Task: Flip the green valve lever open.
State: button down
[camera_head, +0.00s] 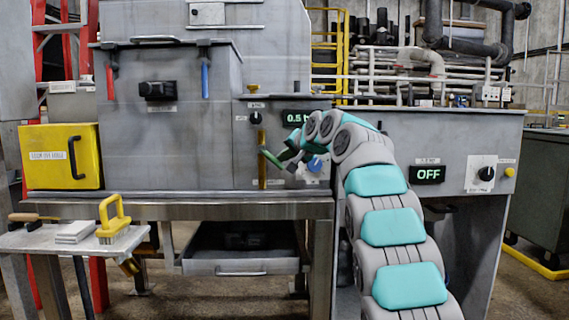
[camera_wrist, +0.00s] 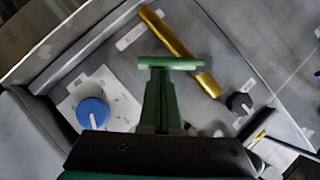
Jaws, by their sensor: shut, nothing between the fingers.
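The green valve lever (camera_head: 270,158) sits on a vertical brass pipe (camera_head: 262,175) on the front of the grey machine. In the head view it slants down and right from the pipe. My gripper (camera_head: 284,156) is right at the lever, from the right. In the wrist view my dark green fingers (camera_wrist: 160,95) are shut, empty, with their tips at the lever; I cannot tell whether they touch.
A blue knob (camera_head: 315,164) on a white plate is close to my gripper; a black knob (camera_head: 255,118) is above the pipe. A display (camera_head: 297,118) is partly hidden by my arm. A side table (camera_head: 75,240) with a yellow-handled brush (camera_head: 113,218) stands at the left.

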jog(key=f+m+b, duration=0.1)
jog(key=a+f+m+y+b, duration=0.1)
jog(key=f+t+y+b, duration=0.1)
jog(key=b, duration=0.1)
jog(key=shift+a+m, duration=0.25)
jog(key=shift+m, duration=0.15)
jog(key=shift+a+f+m+t+y+b, duration=0.5)
jog(key=shift+a+m+t+y+b, duration=0.2)
jog(key=shift+m+y+b, duration=0.45)
jog(key=shift+a+f, duration=0.1)
jog(key=shift+a, duration=0.15)
jog(key=shift+d, duration=0.1)
send_near(279, 167)
jog(key=shift+s+d+f, duration=0.25)
jog(key=shift+s+d, duration=0.2)
jog(key=shift+s, duration=0.2)
jog(key=shift+s+d+f, duration=0.25)
jog(key=shift+s+d, duration=0.25)
jog(key=shift+s, duration=0.1)
